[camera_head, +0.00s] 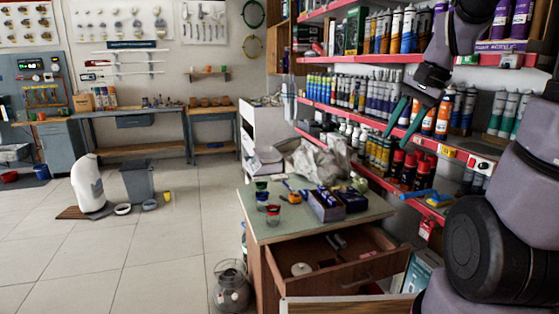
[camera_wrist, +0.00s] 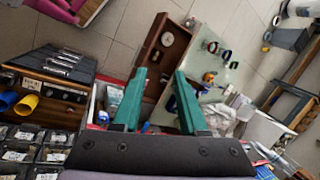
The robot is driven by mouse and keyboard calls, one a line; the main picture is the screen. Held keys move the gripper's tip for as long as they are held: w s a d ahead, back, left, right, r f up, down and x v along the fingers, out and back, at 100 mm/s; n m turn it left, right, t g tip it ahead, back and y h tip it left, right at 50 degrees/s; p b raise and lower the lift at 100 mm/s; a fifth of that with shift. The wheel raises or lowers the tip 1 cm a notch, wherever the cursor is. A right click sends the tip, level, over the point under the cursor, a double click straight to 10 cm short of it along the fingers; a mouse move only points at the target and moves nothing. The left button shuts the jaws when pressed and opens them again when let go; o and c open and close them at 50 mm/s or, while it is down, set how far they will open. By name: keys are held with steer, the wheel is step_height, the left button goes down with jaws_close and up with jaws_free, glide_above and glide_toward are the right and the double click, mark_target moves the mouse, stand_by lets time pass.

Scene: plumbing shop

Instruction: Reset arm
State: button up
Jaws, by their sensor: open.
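My gripper (camera_head: 401,138) hangs from my raised arm at the right of the head view, in front of the stocked shelves. Its two green fingers point down and stand apart with nothing held between them. The wrist view also shows the open gripper (camera_wrist: 160,74), with the open drawer and the table beyond its fingertips. I cannot tell how far the fingers are from the shelf goods.
Red-edged shelves (camera_head: 449,151) with bottles and tubes stand close to my arm. A green-topped table (camera_head: 278,232) has an open wooden drawer (camera_head: 345,278) jutting forward. A glass jar (camera_head: 231,287) stands on the floor. The tiled floor (camera_head: 75,250) at left is largely clear.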

steer(key=s+a+r+n+t+h, duration=0.1)
steer(key=s+a+r+n+t, duration=0.2)
steer(key=s+r+n+t, duration=0.2)
steer(key=s+r, duration=0.2)
steer(key=s, duration=0.2)
steer(key=shift+s+r+n+h, duration=0.15)
steer(key=shift+r+n+h, duration=0.15)
